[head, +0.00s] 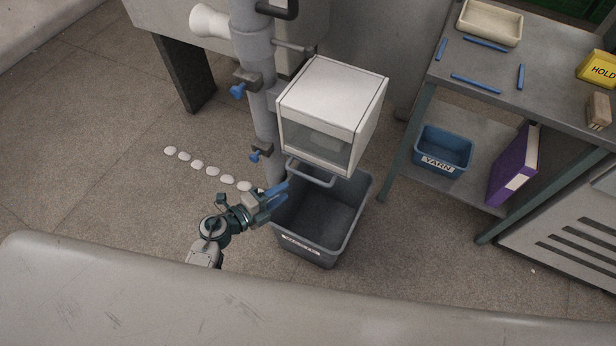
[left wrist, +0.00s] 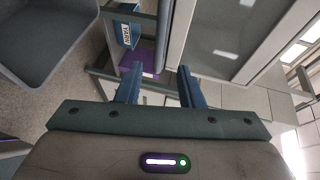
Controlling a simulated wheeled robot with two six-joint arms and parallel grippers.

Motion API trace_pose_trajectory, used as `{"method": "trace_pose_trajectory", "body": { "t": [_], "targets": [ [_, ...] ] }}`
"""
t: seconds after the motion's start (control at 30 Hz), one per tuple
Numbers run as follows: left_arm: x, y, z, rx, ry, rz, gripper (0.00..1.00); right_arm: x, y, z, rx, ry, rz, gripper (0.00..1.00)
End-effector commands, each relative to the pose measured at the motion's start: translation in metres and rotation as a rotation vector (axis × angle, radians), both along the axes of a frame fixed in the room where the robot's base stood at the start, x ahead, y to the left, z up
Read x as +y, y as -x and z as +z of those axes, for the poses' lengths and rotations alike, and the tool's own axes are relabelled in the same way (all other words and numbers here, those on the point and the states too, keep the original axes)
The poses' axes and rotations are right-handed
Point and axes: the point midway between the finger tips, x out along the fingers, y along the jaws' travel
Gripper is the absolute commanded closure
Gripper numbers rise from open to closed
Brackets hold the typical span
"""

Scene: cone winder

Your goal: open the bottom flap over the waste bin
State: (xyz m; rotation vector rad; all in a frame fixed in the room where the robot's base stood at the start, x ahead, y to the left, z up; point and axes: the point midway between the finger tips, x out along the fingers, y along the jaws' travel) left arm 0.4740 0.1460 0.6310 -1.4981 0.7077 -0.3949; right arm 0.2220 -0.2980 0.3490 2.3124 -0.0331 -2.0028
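A white box (head: 331,112) with a clear front pane is fixed to a grey pipe. A grey bar handle (head: 314,176) juts out below its front edge; the bottom flap itself is hidden from above. The dark grey waste bin (head: 345,232) stands open on the floor below. My left gripper (head: 278,194) is open and empty at the bin's left rim, left of and lower in the picture than the handle. In the left wrist view its fingers (left wrist: 159,80) are apart with nothing between them; the box (left wrist: 262,55) is at upper right, the bin (left wrist: 40,78) at upper left. My right gripper is out of view.
The grey pipe (head: 253,48) has blue-handled valves (head: 238,91). A row of pale discs (head: 197,165) lies on the floor at left. A metal table (head: 550,85) with a shelf holding a blue yarn bin (head: 443,150) and purple binder (head: 513,170) stands at right.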

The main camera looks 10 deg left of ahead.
Motion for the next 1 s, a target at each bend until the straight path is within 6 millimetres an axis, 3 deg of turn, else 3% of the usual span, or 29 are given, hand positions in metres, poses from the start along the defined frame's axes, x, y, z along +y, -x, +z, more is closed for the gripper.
{"method": "trace_pose_trajectory", "body": {
  "t": [0.5,0.7,1.0],
  "targets": [
    [-0.056,-0.065,-0.016,0.000,0.001,0.000,0.66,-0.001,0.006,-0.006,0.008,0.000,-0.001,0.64],
    [-0.066,-0.076,-0.019,0.001,0.001,0.000,0.66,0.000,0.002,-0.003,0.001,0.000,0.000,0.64],
    [-0.067,-0.077,-0.019,0.001,0.000,0.000,0.66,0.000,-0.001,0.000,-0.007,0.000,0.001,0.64]
  ]
}}
